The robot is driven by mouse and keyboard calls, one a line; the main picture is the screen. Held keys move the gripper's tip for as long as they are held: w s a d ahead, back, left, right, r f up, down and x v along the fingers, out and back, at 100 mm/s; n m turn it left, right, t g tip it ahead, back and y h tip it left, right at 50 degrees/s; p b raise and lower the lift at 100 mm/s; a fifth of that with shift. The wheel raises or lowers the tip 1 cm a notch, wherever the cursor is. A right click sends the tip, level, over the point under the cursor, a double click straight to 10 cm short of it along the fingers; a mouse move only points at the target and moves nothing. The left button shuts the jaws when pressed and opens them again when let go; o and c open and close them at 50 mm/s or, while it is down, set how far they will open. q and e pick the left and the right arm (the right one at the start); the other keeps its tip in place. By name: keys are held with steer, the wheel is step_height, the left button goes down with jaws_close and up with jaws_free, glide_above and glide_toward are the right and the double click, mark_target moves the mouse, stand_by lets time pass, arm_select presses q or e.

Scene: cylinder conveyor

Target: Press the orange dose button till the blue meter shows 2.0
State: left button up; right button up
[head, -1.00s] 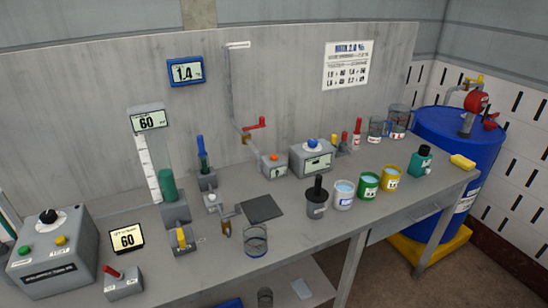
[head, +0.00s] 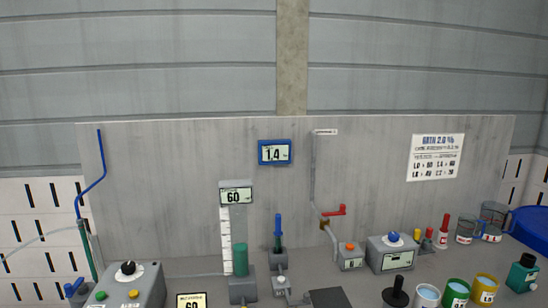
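The blue meter (head: 274,153) hangs on the grey back panel in the head view and reads 1.4. The orange dose button (head: 350,246) sits on top of a small grey box (head: 351,262) on the bench, below and to the right of the meter. Nothing touches the button. Neither of my grippers shows in the head view.
A red-handled valve (head: 335,210) is on the pipe just above the button box. A grey box with a blue knob (head: 393,238) stands right of it. Several cups and bottles line the right side. A white sign (head: 436,157) reads 2.0 %.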

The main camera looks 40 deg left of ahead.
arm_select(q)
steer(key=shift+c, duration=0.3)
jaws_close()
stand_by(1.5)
